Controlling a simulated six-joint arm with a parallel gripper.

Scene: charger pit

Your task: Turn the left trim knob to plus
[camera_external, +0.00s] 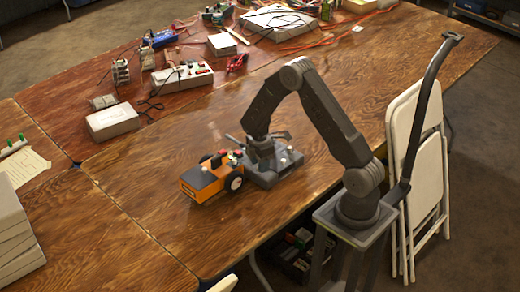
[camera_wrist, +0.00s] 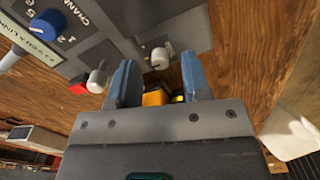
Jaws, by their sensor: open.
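The grey control box (camera_external: 292,160) sits on the wooden table beside an orange rover (camera_external: 204,181). My gripper (camera_external: 260,148) is low over the box. In the wrist view my open gripper (camera_wrist: 157,62) has its two blue fingers apart, with a pale round-topped knob (camera_wrist: 161,56) showing between them. I cannot tell whether the fingers touch it. A second pale knob (camera_wrist: 97,78) is left of the left finger. Which one is the left trim knob is unclear. No plus mark is readable.
A blue knob (camera_wrist: 47,24) with numbers and a red part (camera_wrist: 77,88) show on the panel's left. Power strips, cables and boxes fill the far table. A white box (camera_external: 112,121) stands at left. The table's right side is clear.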

